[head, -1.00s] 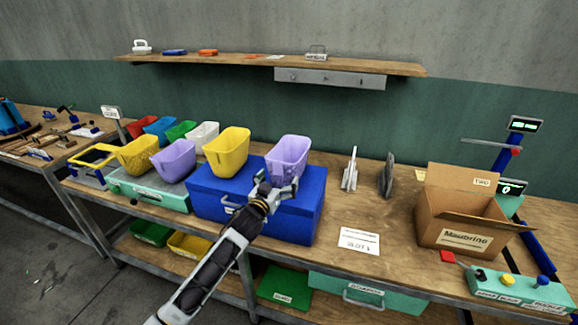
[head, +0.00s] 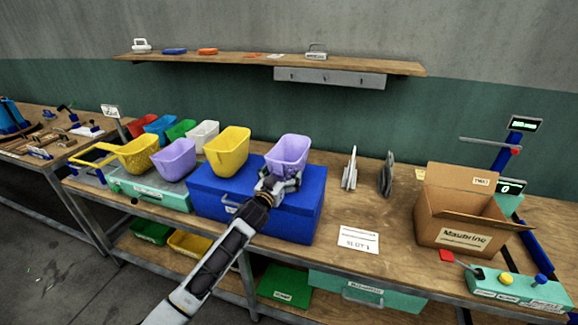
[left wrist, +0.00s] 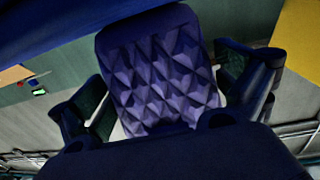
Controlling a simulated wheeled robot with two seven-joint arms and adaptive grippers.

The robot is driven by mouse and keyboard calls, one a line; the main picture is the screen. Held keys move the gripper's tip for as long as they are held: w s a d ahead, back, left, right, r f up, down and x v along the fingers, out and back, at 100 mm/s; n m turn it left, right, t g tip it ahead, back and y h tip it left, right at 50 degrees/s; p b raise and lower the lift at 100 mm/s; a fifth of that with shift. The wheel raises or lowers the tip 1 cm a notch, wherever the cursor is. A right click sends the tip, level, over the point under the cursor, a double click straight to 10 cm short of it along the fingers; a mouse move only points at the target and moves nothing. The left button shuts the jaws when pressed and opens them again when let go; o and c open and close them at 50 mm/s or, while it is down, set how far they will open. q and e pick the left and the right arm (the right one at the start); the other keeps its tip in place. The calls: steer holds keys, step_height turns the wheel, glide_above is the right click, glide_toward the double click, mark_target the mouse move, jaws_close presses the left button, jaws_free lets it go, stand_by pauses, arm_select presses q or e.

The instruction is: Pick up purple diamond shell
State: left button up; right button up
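The purple shell (head: 289,150) is an open-topped tub standing on the right part of the blue box. In the left wrist view, the shell's diamond-patterned face (left wrist: 160,75) fills the middle. My left gripper (head: 279,184) is at the shell's near lower side. Its two fingers (left wrist: 168,95) are spread, one on each side of the shell, with small gaps visible; whether either one touches is hard to tell. A second purple shell (head: 175,160) stands further left. My right gripper is not in view.
A yellow shell (head: 228,152) stands left of the purple one on the blue box (head: 300,222). Grey press parts (head: 350,170) stand to the right, with a cardboard box (head: 450,220) further right. The table around the white label sheet (head: 359,239) is clear.

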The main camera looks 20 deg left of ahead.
arm_select(q)
steer(key=c, duration=0.6)
steer(key=shift+r, duration=5)
steer(key=shift+s, duration=0.1)
